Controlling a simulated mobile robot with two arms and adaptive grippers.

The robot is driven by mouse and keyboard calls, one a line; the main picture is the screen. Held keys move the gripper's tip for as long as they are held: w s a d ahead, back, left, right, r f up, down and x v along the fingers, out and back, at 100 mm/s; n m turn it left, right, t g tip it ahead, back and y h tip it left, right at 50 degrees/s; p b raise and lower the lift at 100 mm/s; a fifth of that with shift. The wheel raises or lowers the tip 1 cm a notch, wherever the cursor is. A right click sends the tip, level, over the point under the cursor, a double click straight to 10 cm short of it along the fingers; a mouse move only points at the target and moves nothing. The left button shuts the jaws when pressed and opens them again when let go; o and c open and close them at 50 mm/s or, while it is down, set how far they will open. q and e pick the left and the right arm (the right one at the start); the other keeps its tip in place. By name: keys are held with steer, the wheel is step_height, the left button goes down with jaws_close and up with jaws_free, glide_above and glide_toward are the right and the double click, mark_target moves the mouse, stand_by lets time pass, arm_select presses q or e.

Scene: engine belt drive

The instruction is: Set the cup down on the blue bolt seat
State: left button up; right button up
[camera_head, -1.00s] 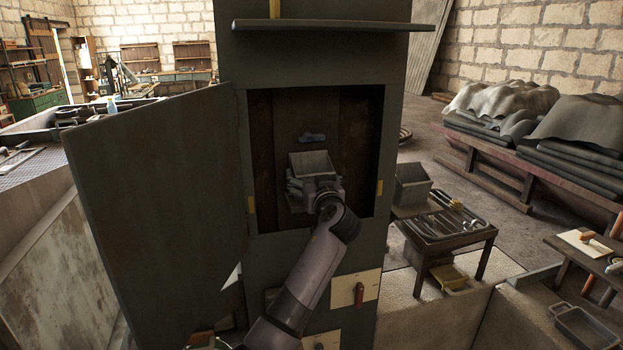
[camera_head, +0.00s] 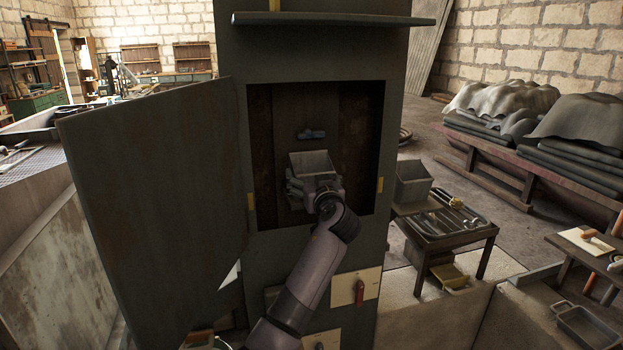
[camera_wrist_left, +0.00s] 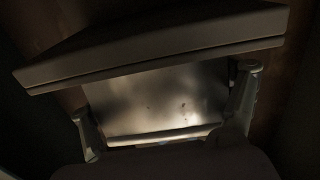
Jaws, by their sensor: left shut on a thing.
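The cup (camera_head: 312,162), a grey square open-topped box, is upright inside the open bay of the tall cabinet. My left gripper (camera_head: 314,184) is shut on it from the front, and its fingers hide the cup's lower part. In the left wrist view the cup's shiny metal wall (camera_wrist_left: 160,100) lies between the two fingers. A small blue piece (camera_head: 312,134), which looks like the blue bolt seat, is on the bay's back wall, just above the cup in the picture. I cannot tell the depth gap between them. My right gripper is not in view.
The bay is framed by the dark cabinet (camera_head: 312,65), with a shelf (camera_head: 340,19) above. Its open door (camera_head: 155,200) stands out to the left. A red-handled switch plate (camera_head: 345,289) is below. At right are a grey bin (camera_head: 412,182) and a tool table (camera_head: 445,240).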

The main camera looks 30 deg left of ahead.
arm_select(q)
steer(key=o, duration=1.2)
